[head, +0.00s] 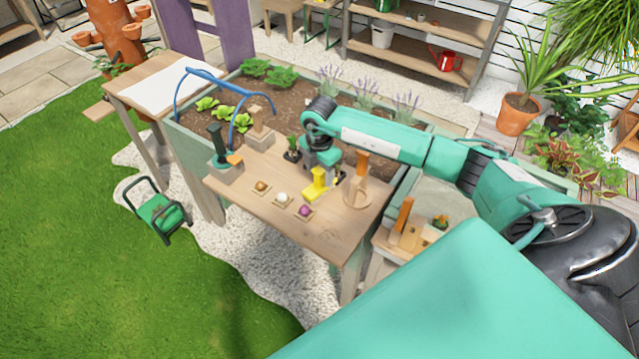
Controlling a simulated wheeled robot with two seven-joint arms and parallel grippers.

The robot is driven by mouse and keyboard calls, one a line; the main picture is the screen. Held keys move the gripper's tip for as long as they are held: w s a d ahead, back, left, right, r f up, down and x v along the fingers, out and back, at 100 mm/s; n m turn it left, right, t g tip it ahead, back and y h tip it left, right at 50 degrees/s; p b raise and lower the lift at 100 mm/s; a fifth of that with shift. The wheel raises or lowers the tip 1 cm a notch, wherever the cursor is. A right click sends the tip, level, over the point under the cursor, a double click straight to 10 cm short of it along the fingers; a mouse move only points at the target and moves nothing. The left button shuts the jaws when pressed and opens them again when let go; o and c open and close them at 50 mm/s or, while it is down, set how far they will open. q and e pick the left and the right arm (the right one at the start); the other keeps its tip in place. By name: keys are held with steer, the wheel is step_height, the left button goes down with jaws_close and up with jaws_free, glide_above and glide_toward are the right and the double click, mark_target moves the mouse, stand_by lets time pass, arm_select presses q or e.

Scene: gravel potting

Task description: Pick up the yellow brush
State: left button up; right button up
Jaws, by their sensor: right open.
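The yellow brush (317,186) is on the wooden table, near its middle. My right gripper (322,168) comes in from the right and points down directly above and behind the brush. It is open. Its fingertips are small and partly hidden, so I cannot tell whether they are around the brush or only beside it. The upper part of the brush is partly covered by the gripper. My left gripper is not in view.
The wooden table (257,196) also carries small square trays with a brown, a white and a purple ball (304,210). A wooden stand with an orange handle (358,185) is close right of my gripper. A grey holder with a dark green handle (222,155) stands left. A planter bed lies behind.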

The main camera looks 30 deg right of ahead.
steer(key=shift+f, duration=0.9)
steer(key=shift+c, duration=0.3)
steer(key=c, duration=1.1)
steer(key=shift+o, duration=0.2)
